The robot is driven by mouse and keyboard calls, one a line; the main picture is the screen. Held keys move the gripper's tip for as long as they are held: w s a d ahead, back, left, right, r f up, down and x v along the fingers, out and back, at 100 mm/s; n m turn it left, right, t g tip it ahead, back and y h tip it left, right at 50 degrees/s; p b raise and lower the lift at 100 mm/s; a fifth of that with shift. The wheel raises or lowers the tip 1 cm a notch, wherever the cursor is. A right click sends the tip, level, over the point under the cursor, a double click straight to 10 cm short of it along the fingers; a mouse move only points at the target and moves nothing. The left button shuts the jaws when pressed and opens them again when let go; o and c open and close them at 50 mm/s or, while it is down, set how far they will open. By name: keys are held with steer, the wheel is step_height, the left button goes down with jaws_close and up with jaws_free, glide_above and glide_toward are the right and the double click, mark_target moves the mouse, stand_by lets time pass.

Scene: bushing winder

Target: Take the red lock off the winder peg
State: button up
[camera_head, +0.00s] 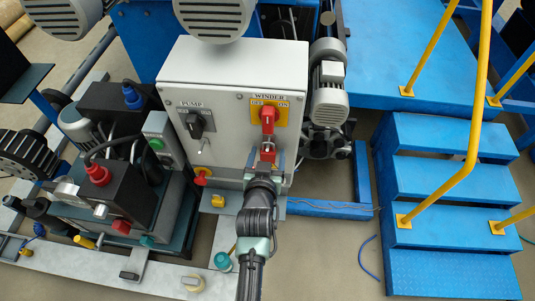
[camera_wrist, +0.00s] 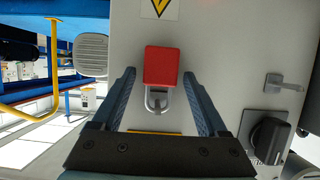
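The red lock (camera_head: 268,152) hangs on the front of the grey control box (camera_head: 225,75), below the red WINDER switch (camera_head: 268,116) on its yellow plate. In the wrist view, which is upside down, the lock's red body (camera_wrist: 161,66) shows with its metal shackle (camera_wrist: 157,103) toward the bottom. The winder peg cannot be made out clearly at the shackle. My gripper (camera_head: 267,163) is at the lock from below. In the wrist view my gripper (camera_wrist: 158,76) is open, one finger on each side of the lock, with visible gaps.
The black PUMP knob (camera_head: 200,122) and a bare metal peg (camera_head: 204,146) are on the box's left half; the peg also shows in the wrist view (camera_wrist: 285,84). Motor equipment (camera_head: 110,180) stands left, a grey motor (camera_head: 330,95) and blue steps (camera_head: 435,185) right.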

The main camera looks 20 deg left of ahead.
jaws_close()
steer(key=shift+r, duration=0.15)
steer(key=shift+r+p, duration=0.6)
steer(key=shift+p, duration=0.15)
steer(key=s+d+p, duration=0.2)
steer(key=s, duration=0.4)
steer(key=shift+s, duration=0.35)
stand_by(0.4)
stand_by(0.5)
